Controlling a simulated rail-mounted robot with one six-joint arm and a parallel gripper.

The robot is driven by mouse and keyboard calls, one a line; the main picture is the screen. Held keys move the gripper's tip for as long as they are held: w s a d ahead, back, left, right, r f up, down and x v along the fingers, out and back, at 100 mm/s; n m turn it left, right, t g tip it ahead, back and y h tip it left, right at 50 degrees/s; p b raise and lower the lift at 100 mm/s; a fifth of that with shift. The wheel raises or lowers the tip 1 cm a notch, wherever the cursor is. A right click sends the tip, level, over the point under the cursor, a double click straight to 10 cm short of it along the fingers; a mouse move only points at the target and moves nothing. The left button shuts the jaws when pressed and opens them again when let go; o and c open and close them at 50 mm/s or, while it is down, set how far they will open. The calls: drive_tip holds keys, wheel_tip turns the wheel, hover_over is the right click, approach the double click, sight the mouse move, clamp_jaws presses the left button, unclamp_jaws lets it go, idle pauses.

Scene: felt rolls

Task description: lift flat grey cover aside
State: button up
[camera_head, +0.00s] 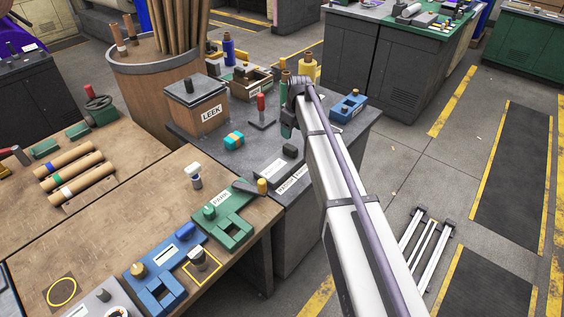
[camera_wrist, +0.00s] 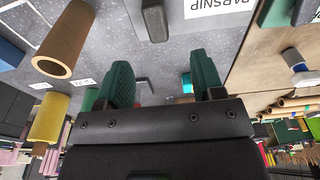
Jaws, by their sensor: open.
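A flat dark grey cover (camera_head: 194,90) with a small dark knob lies on top of the wooden box labelled LEEK (camera_head: 207,115), in the head view. It looks level and covers the box's top. My gripper (camera_head: 287,122) is to the right of the box, over the grey bench, apart from the cover. In the wrist view its two green fingers (camera_wrist: 165,84) are spread, with nothing held between them. I cannot make out the cover for certain in the wrist view.
A big round bin of rolls (camera_head: 155,80) stands behind the box.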

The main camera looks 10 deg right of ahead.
sight(290, 147)
drive_tip(key=f+b, duration=0.6)
drive_tip(key=f, duration=0.1)
drive_tip(key=w+f+b, duration=0.1)
drive_tip(key=f+b, duration=0.2)
drive_tip(key=shift+w+a+f, duration=0.1)
drive_tip(key=shift+a+f, duration=0.1)
drive_tip(key=shift+r, duration=0.25)
clamp_jaws()
